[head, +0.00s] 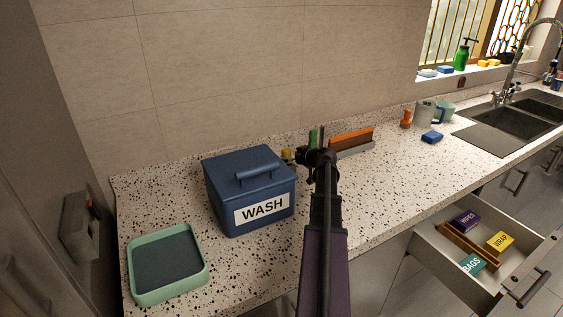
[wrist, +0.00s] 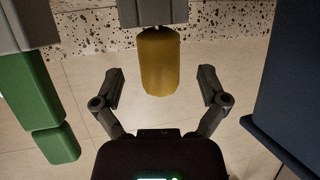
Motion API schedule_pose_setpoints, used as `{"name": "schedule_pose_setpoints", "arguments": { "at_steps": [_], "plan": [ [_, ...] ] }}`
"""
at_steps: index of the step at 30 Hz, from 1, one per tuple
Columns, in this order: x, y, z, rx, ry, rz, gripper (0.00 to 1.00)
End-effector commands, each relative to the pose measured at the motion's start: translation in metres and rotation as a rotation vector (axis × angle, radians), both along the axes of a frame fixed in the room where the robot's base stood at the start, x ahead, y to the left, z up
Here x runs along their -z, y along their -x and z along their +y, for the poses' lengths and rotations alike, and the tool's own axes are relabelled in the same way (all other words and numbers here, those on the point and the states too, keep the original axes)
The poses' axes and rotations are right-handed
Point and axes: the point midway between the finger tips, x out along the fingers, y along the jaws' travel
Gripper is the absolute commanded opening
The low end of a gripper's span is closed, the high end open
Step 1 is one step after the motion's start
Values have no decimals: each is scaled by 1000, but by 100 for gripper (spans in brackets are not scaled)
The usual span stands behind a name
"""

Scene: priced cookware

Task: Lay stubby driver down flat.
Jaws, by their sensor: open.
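The stubby driver, by its short rounded yellow handle (wrist: 160,62), shows in the wrist view, where the picture appears upside down. A short pale shank joins the handle to a grey block at the top edge; the tip is hidden. In the head view a small yellow part (head: 287,156) shows just behind the blue box, left of my gripper. My gripper (wrist: 161,80) is open, one finger on each side of the handle, with gaps on both sides. In the head view my gripper (head: 318,156) is dark and its fingers are hard to make out.
A green-handled thing (wrist: 45,105) stands close beside, in a grey block. The blue WASH box (head: 250,187) is close on the other side. A green tray (head: 140,293) is front left. Counter to the right is mostly clear.

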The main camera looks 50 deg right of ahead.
Motion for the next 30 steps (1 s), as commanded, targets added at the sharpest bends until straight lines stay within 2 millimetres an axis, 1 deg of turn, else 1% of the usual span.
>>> {"name": "schedule_pose_setpoints", "arguments": {
  "at_steps": [1,3,7,25,26,27,29,30],
  "plan": [
    [5,-7,-2,-1,0,0,93],
    [8,-15,-2,0,0,0,93],
    [11,-23,-3,1,0,0,93],
    [10,-24,-3,2,0,0,93],
    [10,-24,-3,2,1,0,90],
    [10,-24,-3,2,0,0,78],
    [10,-24,-3,2,0,0,60],
    [10,-24,-3,2,0,0,48]
  ]
}}
